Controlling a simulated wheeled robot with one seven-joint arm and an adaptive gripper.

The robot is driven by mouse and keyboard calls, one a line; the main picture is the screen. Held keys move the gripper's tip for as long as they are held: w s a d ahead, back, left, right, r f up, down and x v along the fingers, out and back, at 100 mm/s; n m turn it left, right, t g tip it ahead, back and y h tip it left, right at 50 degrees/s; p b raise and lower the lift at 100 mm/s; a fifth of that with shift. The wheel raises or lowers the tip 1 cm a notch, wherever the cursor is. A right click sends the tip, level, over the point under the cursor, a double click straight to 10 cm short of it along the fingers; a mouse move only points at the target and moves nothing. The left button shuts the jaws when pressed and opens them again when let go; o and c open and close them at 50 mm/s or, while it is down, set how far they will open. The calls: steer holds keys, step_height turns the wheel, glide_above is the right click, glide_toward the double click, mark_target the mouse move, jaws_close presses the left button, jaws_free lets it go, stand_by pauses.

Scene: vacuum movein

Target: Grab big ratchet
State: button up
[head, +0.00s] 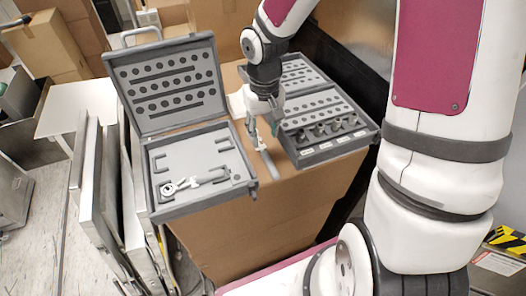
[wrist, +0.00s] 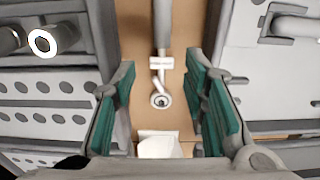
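A ratchet with a long grey handle (head: 269,164) lies on the cardboard box top between two tool cases. In the wrist view its grey shaft (wrist: 162,28) comes down from the top edge, with a white collar and a round head (wrist: 160,100) in the middle. My gripper (head: 265,130) is above the ratchet's head end, pointing down. In the wrist view my gripper (wrist: 162,108) is open, with one green-padded finger on each side of the ratchet head. Nothing is held. The gripper hides part of the ratchet in the head view.
The right open case (head: 334,151) holds several dark sockets. Both flank the ratchet closely. A white piece (wrist: 158,147) lies beyond the ratchet head. Metal panels (head: 93,195) stand left of the box.

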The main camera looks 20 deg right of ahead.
mark_target(263, 149)
steer(key=shift+a+f, duration=0.1)
steer(key=shift+f, duration=2.9)
jaws_close()
